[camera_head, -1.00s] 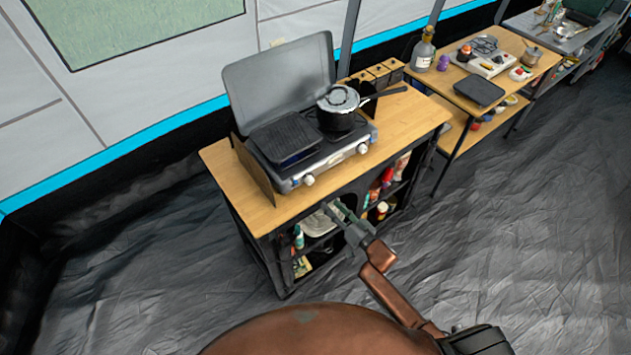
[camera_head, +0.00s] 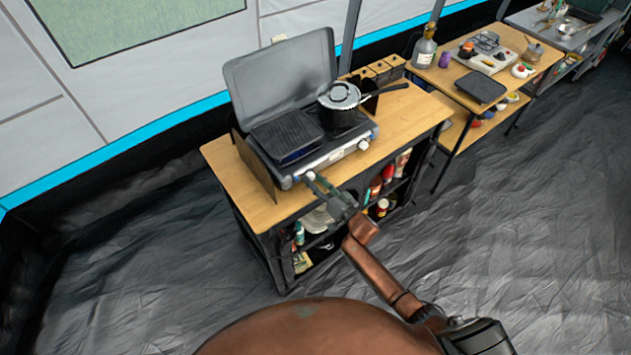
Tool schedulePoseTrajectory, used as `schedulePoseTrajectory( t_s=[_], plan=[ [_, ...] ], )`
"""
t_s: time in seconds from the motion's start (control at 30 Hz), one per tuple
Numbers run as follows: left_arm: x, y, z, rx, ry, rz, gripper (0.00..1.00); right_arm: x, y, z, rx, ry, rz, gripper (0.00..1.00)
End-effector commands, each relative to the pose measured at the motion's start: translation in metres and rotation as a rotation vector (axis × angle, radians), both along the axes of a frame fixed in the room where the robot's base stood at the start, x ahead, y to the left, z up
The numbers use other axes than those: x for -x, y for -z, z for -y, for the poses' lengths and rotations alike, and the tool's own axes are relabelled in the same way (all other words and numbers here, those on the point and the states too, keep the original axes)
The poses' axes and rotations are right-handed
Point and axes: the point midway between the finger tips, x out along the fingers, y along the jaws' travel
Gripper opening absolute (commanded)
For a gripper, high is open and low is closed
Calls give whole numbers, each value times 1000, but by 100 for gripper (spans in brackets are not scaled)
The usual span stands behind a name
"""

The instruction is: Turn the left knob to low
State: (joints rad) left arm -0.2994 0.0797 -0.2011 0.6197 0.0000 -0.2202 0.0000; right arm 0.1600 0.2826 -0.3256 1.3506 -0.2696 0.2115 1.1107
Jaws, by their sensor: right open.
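The camp stove (camera_head: 330,155) stands on the wooden-topped table with its grey lid raised. Its right knob (camera_head: 363,145) shows on the front panel. My left gripper is not in view.
A lidded pot (camera_head: 340,98) sits on the right burner, its handle pointing right. A black griddle (camera_head: 287,137) covers the left burner. The table (camera_head: 262,208) has bare wood in front of the stove, with shelves of goods below. A second table (camera_head: 521,46) stands at the right.

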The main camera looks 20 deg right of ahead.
Motion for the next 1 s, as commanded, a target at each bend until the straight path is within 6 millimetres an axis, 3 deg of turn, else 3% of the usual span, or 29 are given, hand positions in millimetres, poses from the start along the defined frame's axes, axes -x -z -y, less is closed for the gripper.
schedulePoseTrajectory(
  t_s=[0.1, 0.7, 1.0],
  plan=[
    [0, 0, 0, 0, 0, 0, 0, 0, 0, 0, 0, 0, 0, 41],
    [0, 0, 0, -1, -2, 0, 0, 1, 0, 1, 0, 1, 0, 0],
    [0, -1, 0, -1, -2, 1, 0, 1, 0, 1, 37, 2, 12, 0]
  ],
)
